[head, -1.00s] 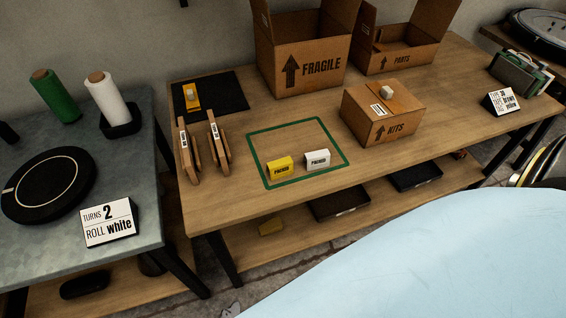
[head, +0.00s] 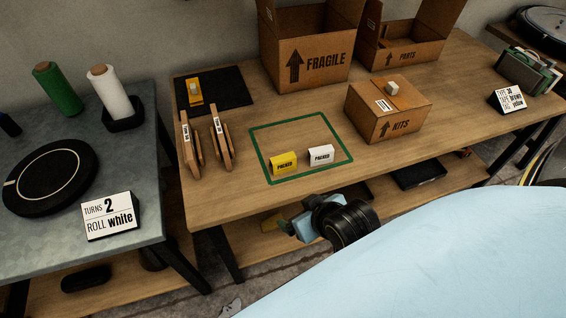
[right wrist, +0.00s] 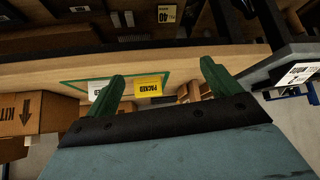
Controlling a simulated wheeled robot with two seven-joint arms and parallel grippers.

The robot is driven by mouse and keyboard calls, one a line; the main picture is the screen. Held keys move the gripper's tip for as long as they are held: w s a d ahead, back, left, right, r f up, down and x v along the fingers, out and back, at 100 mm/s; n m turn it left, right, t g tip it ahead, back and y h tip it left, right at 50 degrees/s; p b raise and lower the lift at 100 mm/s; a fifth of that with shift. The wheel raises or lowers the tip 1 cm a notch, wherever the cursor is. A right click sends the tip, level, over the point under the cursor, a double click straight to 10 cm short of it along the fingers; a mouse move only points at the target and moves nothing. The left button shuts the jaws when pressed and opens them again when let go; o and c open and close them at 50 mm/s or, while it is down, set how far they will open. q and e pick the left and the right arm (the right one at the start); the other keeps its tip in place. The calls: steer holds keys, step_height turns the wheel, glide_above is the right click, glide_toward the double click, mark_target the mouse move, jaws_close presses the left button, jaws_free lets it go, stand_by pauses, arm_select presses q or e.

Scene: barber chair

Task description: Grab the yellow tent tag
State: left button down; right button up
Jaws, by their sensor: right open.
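The yellow tent tag (head: 284,162), marked PACKED, stands in the front left part of a green outlined square on the wooden table. A white PACKED tent tag (head: 321,155) stands just to its right. My right gripper (head: 290,228) is low in front of the table edge, below the tags and apart from them. In the right wrist view the yellow tag (right wrist: 148,86) shows upside down between the open green fingers (right wrist: 163,82), beyond their tips, and the white tag (right wrist: 97,88) is partly behind the left finger. My left gripper is not in view.
The KITS box (head: 388,110) stands right of the green square (head: 262,150). The table's front edge lies between my right gripper and the tags.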

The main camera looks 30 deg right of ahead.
mark_target(285, 161)
steer(key=w+d+t, duration=0.1)
steer(key=w+t, duration=0.1)
steer(key=w, duration=0.2)
steer(key=w+d+m+t+h+b, duration=0.1)
steer(key=w+d, duration=0.1)
steer(key=w, duration=0.3)
steer(key=w+d+f+m+t+h+b, duration=0.1)
steer(key=w+t, duration=0.1)
steer(key=w, duration=0.2)
steer(key=shift+w+d+t, duration=0.15)
steer(key=shift+d+t, duration=0.15)
steer(key=shift+d, duration=0.1)
steer(key=shift+w+d+f, duration=0.1)
steer(key=shift+w, duration=0.35)
steer(key=shift+b+x, duration=0.5)
steer(key=shift+x, duration=0.45)
steer(key=shift+w+d+f+b, duration=0.2)
steer(key=shift+w+f+b, duration=0.15)
steer(key=shift+w+f, duration=0.35)
steer(key=shift+w+d+f, duration=0.1)
steer(key=shift+w, duration=0.55)
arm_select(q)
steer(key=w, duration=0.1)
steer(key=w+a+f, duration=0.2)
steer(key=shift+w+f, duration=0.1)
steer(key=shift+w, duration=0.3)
